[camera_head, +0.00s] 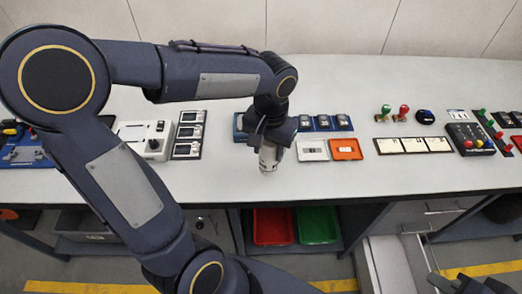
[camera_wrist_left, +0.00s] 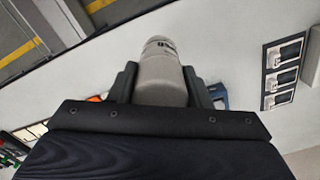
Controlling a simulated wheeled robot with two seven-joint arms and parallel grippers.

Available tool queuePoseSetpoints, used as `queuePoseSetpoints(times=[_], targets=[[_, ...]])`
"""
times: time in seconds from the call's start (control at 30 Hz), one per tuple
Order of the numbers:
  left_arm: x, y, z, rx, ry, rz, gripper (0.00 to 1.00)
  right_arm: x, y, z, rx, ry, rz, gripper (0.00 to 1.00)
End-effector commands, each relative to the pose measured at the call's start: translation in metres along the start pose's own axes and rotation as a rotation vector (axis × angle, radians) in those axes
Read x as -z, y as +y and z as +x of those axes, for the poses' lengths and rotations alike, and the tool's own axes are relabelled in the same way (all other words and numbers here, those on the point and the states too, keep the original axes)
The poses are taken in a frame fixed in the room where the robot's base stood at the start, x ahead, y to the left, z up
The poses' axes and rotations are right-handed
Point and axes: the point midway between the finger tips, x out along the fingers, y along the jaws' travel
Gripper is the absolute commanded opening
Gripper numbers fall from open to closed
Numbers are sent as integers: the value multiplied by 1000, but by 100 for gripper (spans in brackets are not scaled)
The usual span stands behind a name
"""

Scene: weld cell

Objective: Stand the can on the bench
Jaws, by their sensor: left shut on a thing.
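The can (camera_head: 268,158) is light grey with a small dark mark, and it also shows in the left wrist view (camera_wrist_left: 161,72). My left gripper (camera_head: 268,141) is shut on it, with one finger on each side in the left wrist view (camera_wrist_left: 160,88). The can points down from the gripper over the grey bench (camera_head: 330,88), near its front middle. I cannot tell whether its end touches the bench top. The upper part of the can is hidden by the gripper. My right gripper (camera_head: 472,284) shows only partly at the bottom right corner, away from the can.
Behind and right of the can are a white tray (camera_head: 312,151), an orange tray (camera_head: 346,149) and a row of blue holders (camera_head: 323,123). Red (camera_head: 273,227) and green (camera_head: 317,225) bins sit below. The bench front is clear.

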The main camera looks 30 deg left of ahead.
Motion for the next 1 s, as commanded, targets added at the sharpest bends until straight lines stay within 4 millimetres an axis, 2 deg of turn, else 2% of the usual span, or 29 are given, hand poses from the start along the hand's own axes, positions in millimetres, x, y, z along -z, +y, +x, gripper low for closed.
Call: queuePoseSetpoints(times=[0.03,0.1,0.27,0.47,0.7,1.0], targets=[[7,-9,7,1,-7,-6,17,2,-2,-4,0,0,0,20],[14,-17,22,1,-7,-3,17,3,-2,-5,0,0,0,20],[27,-30,45,0,-4,-2,17,4,-4,-8,0,0,0,20],[35,-37,57,0,-1,0,17,5,-4,-10,0,0,0,20],[38,-40,90,0,-2,0,17,6,-5,-10,0,0,0,20],[38,-39,93,0,1,0,17,5,-5,-10,0,0,0,20]])
